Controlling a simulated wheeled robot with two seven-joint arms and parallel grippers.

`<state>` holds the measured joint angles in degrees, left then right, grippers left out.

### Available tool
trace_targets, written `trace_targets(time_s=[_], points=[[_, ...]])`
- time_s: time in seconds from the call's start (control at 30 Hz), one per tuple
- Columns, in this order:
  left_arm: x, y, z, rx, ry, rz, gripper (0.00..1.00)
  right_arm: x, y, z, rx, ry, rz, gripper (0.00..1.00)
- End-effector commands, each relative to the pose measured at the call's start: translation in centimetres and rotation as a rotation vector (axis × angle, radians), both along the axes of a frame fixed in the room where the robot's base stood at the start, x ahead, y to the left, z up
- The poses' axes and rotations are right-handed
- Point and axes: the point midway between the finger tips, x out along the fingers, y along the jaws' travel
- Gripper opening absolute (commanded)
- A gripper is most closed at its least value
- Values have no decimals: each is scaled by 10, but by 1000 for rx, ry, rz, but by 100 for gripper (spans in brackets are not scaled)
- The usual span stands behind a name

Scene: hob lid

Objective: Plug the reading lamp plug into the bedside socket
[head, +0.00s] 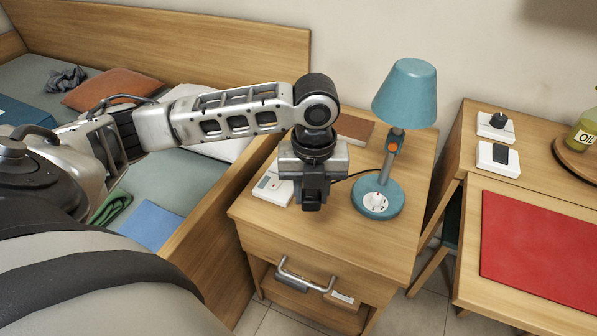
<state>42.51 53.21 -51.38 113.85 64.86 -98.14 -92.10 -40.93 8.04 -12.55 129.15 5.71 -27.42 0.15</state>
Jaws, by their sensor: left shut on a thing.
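The reading lamp (405,93) has a teal shade and a round teal base, and it stands on the bedside table (330,247). A dark cord (354,174) runs left from the lamp to behind my left gripper (312,203). That gripper points down over the table, left of the lamp, and is shut on the lamp plug, which is mostly hidden by the jaws. A white socket block (271,188) lies on the table just left of the gripper, partly covered by it. My right gripper is out of view.
A brown book (354,129) lies at the table's back. A drawer handle (305,276) sticks out in front. On the right, a desk holds two white blocks with black pieces (497,121), a red mat (540,250) and an oil bottle (586,130). A bed stands left.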

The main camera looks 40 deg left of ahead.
Motion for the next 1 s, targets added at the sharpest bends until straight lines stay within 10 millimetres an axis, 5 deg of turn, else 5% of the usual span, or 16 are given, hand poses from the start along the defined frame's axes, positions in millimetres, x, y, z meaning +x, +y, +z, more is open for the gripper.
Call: trace_targets(time_s=[0.2, 0.4, 0.63, 1.0], points=[[78, 59, -2, -2, 0, 451, 12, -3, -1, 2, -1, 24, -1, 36], [117, 116, -11, -2, 3, 822, 12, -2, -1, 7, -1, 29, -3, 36], [131, 157, -21, -1, 2, 1085, 12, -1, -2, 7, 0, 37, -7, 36], [132, 165, -24, 0, 1, 1137, 12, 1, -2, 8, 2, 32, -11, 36]])
